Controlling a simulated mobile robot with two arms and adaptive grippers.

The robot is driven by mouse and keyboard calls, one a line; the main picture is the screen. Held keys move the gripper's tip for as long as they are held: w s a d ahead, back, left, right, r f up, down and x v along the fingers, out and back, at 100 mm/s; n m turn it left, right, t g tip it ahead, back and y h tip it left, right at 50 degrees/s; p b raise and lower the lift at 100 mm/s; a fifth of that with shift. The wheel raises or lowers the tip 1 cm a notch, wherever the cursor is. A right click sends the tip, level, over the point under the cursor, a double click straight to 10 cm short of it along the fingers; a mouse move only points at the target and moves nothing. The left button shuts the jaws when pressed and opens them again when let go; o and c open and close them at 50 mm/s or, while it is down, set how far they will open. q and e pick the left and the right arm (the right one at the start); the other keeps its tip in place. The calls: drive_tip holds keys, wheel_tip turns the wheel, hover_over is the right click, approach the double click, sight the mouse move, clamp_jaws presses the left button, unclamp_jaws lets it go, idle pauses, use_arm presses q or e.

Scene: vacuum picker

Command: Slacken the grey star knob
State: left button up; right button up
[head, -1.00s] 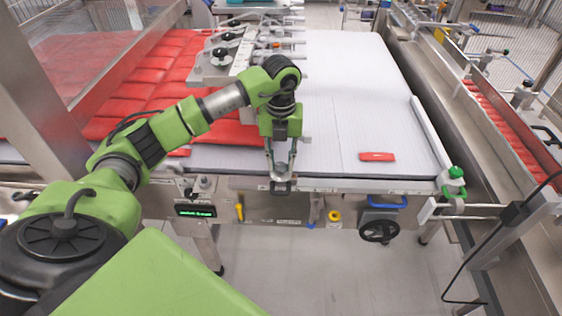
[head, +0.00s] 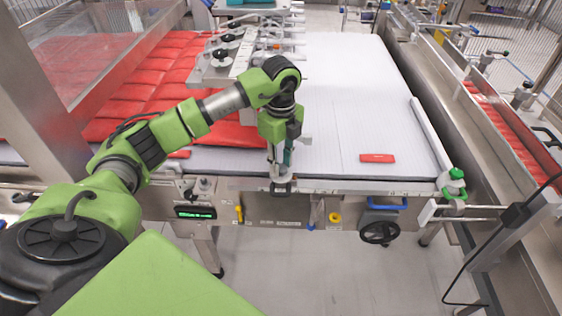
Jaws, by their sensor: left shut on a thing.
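My left gripper (head: 281,176) points down at the front edge of the conveyor. Its fingers are shut on the grey star knob (head: 281,184), which is small and mostly hidden by the fingertips. The knob sits at the front rail, right of the panel with the green display. How far it is turned cannot be told. My right gripper is not in view.
A red packet (head: 377,158) lies alone on the white belt (head: 340,90). Red packets (head: 160,75) fill the left. Along the front are a yellow knob (head: 335,217), a black handwheel (head: 380,232) and a green-topped post (head: 456,175).

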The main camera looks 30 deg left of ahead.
sight(281, 167)
use_arm(q)
drive_tip(key=shift+w+r+n, duration=0.1)
drive_tip(key=shift+r+n, duration=0.05)
drive_tip(key=shift+n, duration=0.45)
drive_tip(key=o, duration=1.1)
wheel_tip(281, 167, up, 12)
drive_tip(key=shift+f, duration=0.1)
idle(0.3)
